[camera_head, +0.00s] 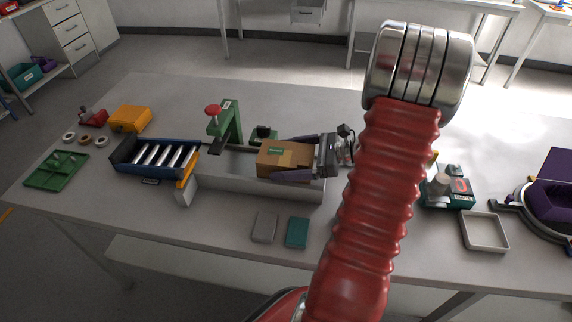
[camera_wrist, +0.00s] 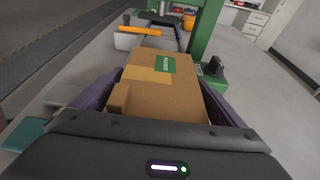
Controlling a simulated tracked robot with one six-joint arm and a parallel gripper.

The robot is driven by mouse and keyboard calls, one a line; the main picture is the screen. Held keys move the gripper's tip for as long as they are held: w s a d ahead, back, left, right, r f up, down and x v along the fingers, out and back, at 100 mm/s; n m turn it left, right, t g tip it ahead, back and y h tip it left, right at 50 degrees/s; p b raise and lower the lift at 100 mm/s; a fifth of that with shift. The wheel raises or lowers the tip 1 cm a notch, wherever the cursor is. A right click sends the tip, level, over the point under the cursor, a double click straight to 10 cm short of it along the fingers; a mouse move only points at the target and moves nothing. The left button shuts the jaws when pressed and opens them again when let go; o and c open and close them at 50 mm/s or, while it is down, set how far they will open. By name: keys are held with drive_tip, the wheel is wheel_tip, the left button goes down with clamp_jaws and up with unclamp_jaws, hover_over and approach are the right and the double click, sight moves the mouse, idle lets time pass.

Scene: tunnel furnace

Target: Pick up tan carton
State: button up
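The tan carton (camera_head: 283,160), with a green label on top, is at the right end of the long grey channel on the table. In the wrist view the carton (camera_wrist: 160,85) fills the middle, with a lighter tape band and a small block at its near left corner. My gripper (camera_wrist: 163,85) has its purple fingers on either side of the carton, close along its sides. I cannot tell whether both fingers press on it. In the head view my gripper (camera_head: 296,157) reaches the carton from the right. The carton's underside is hidden.
A green press (camera_head: 231,125) with a red knob stands behind the channel (camera_head: 235,178). A blue roller tray (camera_head: 155,157) and an orange bar (camera_head: 186,170) lie left. Grey (camera_head: 265,227) and teal (camera_head: 297,232) blocks lie in front. My red arm hides the table's right middle.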

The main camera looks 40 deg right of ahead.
sight(286, 153)
drive_tip(key=c, duration=1)
drive_tip(key=shift+o, duration=0.2)
drive_tip(key=shift+r, duration=0.1)
wheel_tip(286, 153, up, 10)
drive_tip(key=shift+f, duration=0.1)
idle(0.4)
